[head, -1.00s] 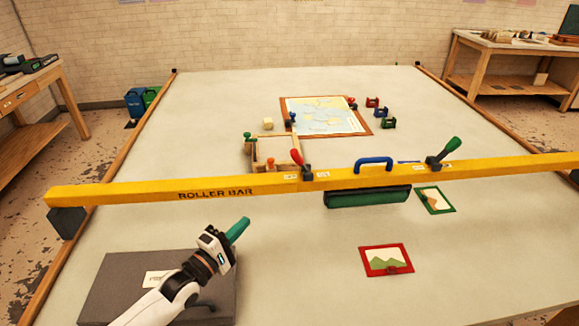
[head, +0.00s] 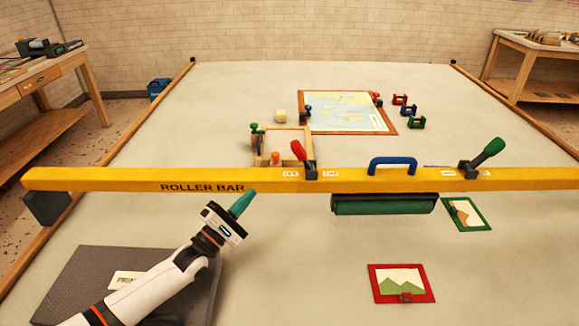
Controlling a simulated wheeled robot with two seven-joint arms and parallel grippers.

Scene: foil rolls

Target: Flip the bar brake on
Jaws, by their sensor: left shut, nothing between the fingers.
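A yellow roller bar (head: 120,179) spans the table. On it stand a red-handled lever (head: 299,152), leaning left, and a green-handled lever (head: 490,148), leaning right. Each has small white labels beside its dark base, too small to read; I cannot tell from them which lever is the brake. My left gripper (head: 246,197) has teal fingers, shut and empty. It is just on the near side of the bar, left of the red lever and apart from it. My right gripper is not in view.
A blue handle (head: 392,164) stands on the bar, with a green roller (head: 384,205) below. Beyond are a wooden frame (head: 285,131), a map (head: 345,112) and several small clamps. Nearer are a red-framed picture (head: 401,283), a green-framed picture (head: 466,214) and a grey slab (head: 75,285).

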